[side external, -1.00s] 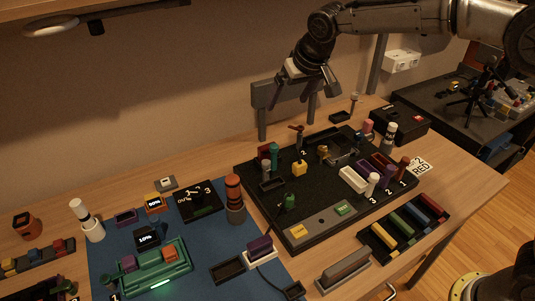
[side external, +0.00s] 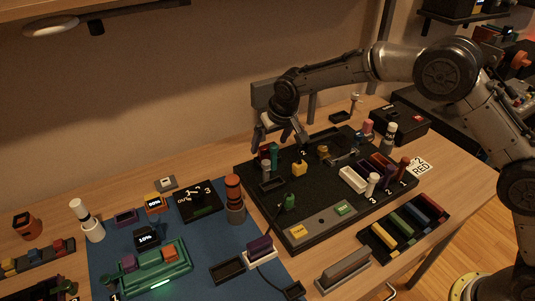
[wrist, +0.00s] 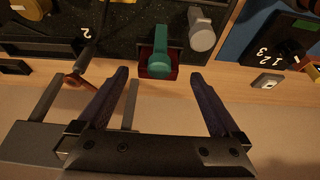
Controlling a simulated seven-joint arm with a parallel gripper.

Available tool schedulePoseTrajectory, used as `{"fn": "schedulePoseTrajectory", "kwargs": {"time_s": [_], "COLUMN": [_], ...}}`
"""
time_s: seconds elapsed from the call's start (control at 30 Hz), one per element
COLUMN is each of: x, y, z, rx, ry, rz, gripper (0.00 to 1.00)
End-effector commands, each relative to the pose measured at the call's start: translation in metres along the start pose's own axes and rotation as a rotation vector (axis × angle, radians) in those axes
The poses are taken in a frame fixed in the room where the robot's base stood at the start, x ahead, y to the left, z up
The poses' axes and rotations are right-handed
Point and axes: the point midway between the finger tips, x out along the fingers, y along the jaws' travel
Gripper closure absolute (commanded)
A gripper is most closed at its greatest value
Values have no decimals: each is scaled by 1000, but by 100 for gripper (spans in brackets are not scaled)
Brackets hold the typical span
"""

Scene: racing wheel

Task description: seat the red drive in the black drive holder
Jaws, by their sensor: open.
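My gripper (side external: 281,137) is open over the back edge of the black board (side external: 240,173), with nothing held between its fingers. In the wrist view its fingertips (wrist: 159,74) stand apart on either side of a dark red block (wrist: 171,73), which looks like the red drive. A green peg (wrist: 160,48) stands in front of it and hides part of it. In the side view the red block (side external: 265,149) shows only a little beside the green peg (side external: 274,157). Which tray is the black drive holder is unclear; an empty black tray (side external: 228,271) lies at the front.
A grey post stand (side external: 264,96) rises behind the board, close to my gripper. A red-handled lever (wrist: 76,79) is near one finger in the wrist view.

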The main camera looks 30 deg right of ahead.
Motion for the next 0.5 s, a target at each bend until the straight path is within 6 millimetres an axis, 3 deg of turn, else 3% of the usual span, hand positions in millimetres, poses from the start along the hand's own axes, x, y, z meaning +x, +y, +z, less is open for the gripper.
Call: {"fn": "schedulePoseTrajectory", "kwargs": {"time_s": [0.2, 0.5], "x": [33, 43], "y": [3, 3], "z": [-3, -4], "rx": [1, 1], "ry": [-3, 0], "rz": [1, 0], "gripper": [0, 0]}}
